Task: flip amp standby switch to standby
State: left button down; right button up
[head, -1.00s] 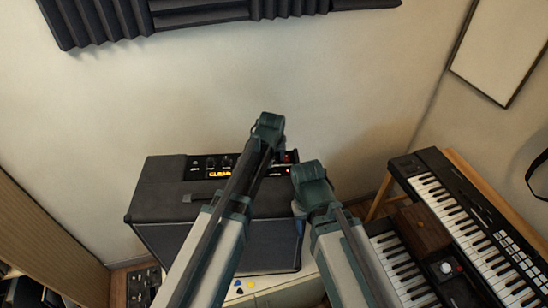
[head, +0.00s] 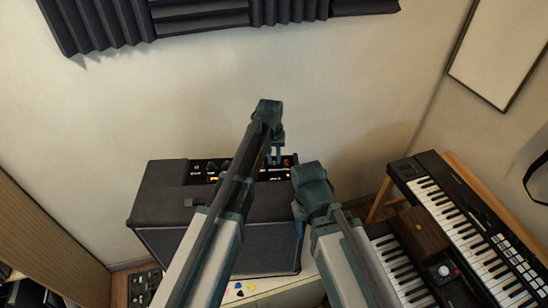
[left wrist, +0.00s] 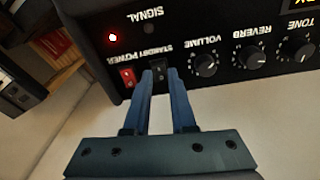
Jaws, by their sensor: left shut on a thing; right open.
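The black amp (head: 165,200) stands against the wall, its control panel on top. In the left wrist view the panel is upside down. The black standby switch (left wrist: 160,76) sits beside the red power switch (left wrist: 127,77), under the STANDBY label. My left gripper (head: 276,158) is at the panel. In the left wrist view its two blue fingers (left wrist: 160,82) are closed on either side of the standby switch, which partly shows between them. The switch's exact position is hard to tell. My right gripper (head: 298,210) is open beside the amp's right side, its fingers mostly hidden.
A lit red lamp (left wrist: 113,38) and the volume knob (left wrist: 205,64) flank the switches. Keyboards (head: 470,220) stand at the right. Picks (head: 240,290) lie on a light surface in front of the amp. Acoustic foam (head: 200,20) hangs on the wall above.

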aim_at(272, 168)
pick_arm(q)
jog(key=c, duration=0.8)
grip_release()
jog(key=shift+o, duration=0.2)
notch_tip(272, 168, up, 14)
jog(key=s+p, duration=0.1)
jog(key=p, duration=1.2)
jog(key=shift+s+a+f+p, duration=0.15)
jog(key=shift+s+a+p, duration=0.05)
jog(key=shift+a+p, duration=0.15)
jog(key=shift+d, duration=0.1)
